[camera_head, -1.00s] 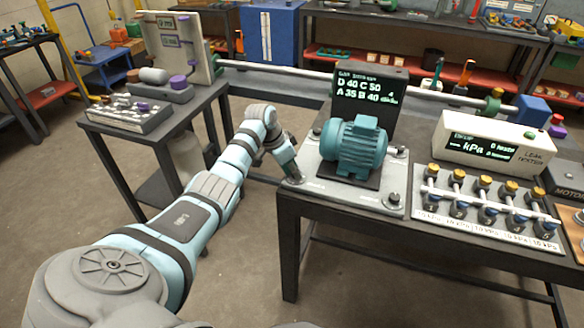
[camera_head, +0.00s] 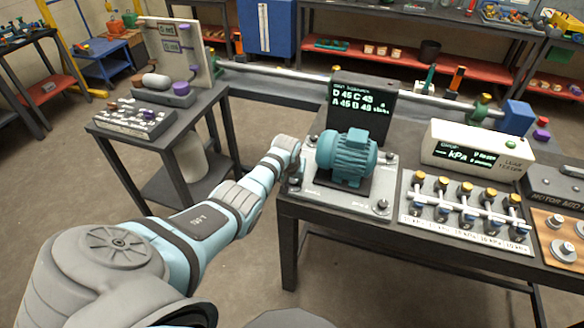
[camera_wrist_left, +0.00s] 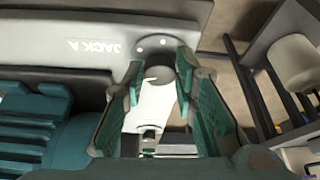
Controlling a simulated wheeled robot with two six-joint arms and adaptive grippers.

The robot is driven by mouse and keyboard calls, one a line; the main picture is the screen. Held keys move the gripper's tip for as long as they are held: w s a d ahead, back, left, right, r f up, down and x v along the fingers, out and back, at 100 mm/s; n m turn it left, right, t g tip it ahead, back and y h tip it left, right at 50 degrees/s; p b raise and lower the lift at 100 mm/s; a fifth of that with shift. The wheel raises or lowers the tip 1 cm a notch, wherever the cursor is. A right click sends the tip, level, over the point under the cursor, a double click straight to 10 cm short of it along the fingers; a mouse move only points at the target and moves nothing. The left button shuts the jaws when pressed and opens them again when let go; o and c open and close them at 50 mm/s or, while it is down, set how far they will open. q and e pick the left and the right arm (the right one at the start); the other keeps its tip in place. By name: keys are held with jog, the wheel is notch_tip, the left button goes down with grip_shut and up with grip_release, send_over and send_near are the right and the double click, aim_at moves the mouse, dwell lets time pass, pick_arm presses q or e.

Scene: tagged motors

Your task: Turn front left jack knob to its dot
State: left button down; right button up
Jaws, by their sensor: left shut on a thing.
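The teal motor (camera_head: 346,156) sits on a grey baseplate (camera_head: 330,196) at the near left corner of the bench. The plate has jack knobs at its corners; one (camera_head: 383,205) shows at the front right. My left gripper (camera_head: 295,180) is at the plate's front left corner and mostly hides the knob there. In the left wrist view my left gripper (camera_wrist_left: 165,85) has its green-padded fingers around a grey round knob (camera_wrist_left: 184,62) beside the label "JACK A". My right gripper is out of view.
A dark display (camera_head: 362,100) with lines for A to D stands behind the motor. A leak tester (camera_head: 476,150) and a row of yellow-topped valves (camera_head: 465,205) stand to the right. A side table (camera_head: 150,130) stands left, with open floor between.

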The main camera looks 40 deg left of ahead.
pick_arm(q)
jog(key=shift+w+d+n+y, duration=0.15)
jog(key=shift+n+y, duration=0.25)
jog(key=shift+n, duration=0.7)
jog(key=c, duration=1.3)
grip_release()
jog(key=shift+r, duration=0.15)
jog(key=v, duration=1.1)
jog(key=shift+r+g, duration=0.3)
jog(key=shift+r, duration=0.1)
jog(key=shift+d+f, duration=0.1)
